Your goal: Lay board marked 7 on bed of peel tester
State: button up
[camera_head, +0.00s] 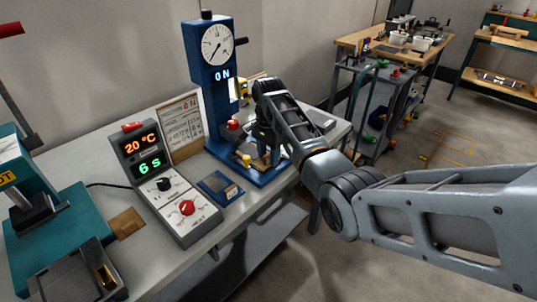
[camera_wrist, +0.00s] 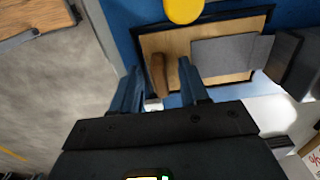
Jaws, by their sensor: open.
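The peel tester (camera_head: 215,95) is a blue stand with a round dial and a "0 N" display. Its bed (camera_wrist: 262,20) shows in the wrist view as a dark-edged frame on the blue base. A light wooden board (camera_wrist: 178,42) with a grey strip (camera_wrist: 228,53) across it lies within this frame. No number is readable on it, so I cannot tell whether it is the board marked 7. My gripper (camera_wrist: 160,66) is open, its fingers at the board's near edge with a brown upright piece (camera_wrist: 158,76) between them. In the head view my gripper (camera_head: 265,137) is partly hidden by my arm.
A control box (camera_head: 165,185) reading 20 °C and 6 s stands left of the tester. A blue pad (camera_head: 220,187) lies between them. A teal press (camera_head: 55,235), a small brown piece (camera_head: 127,223) and a grey tray (camera_head: 70,280) are further left. A yellow knob (camera_wrist: 184,10) overhangs the bed.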

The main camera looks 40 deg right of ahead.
notch_tip(320, 180, up, 12)
jog(key=p, duration=0.1)
jog(key=shift+p, duration=0.35)
jog(key=shift+r, duration=0.15)
dwell(0.5)
